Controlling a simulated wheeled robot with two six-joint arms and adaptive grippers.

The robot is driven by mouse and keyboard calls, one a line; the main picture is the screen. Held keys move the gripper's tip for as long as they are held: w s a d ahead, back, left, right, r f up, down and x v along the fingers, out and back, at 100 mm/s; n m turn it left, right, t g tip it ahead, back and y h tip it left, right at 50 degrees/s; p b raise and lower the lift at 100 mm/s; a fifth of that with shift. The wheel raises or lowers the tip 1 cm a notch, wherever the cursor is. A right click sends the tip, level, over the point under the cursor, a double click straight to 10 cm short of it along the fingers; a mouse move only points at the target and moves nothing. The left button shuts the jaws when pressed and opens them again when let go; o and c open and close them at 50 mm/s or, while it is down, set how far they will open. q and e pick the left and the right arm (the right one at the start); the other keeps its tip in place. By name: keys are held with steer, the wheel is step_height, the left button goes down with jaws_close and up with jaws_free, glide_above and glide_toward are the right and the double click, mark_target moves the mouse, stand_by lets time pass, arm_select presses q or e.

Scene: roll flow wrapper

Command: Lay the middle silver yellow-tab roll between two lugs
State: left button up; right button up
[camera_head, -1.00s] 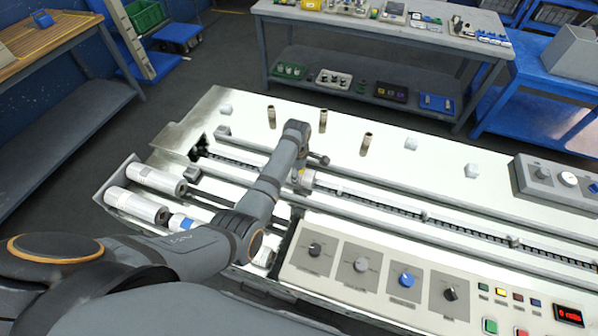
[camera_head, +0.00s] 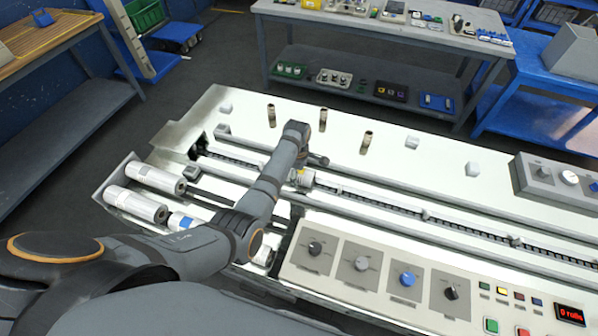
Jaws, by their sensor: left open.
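A small silver roll with a yellow tab (camera_head: 305,179) lies on the chain conveyor (camera_head: 385,207), just right of my left forearm. Part of it is hidden by my arm. Small pale lugs stand along the chain, one just right of the roll (camera_head: 338,189); whether another stands on its left is hidden. My left gripper (camera_head: 318,160) is open beside the roll's far side, mostly hidden behind my wrist; I cannot tell whether it touches the roll. My right gripper is out of view.
Larger silver rolls (camera_head: 136,204) lie in the left tray, and a blue-tab roll (camera_head: 183,222) is close to my arm. Upright metal posts (camera_head: 367,142) stand behind the chain. A control panel (camera_head: 380,268) fills the front.

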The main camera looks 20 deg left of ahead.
arm_select(q)
step_height(320, 180, up, 12)
steer(key=s, duration=0.1)
stand_by(1.0)
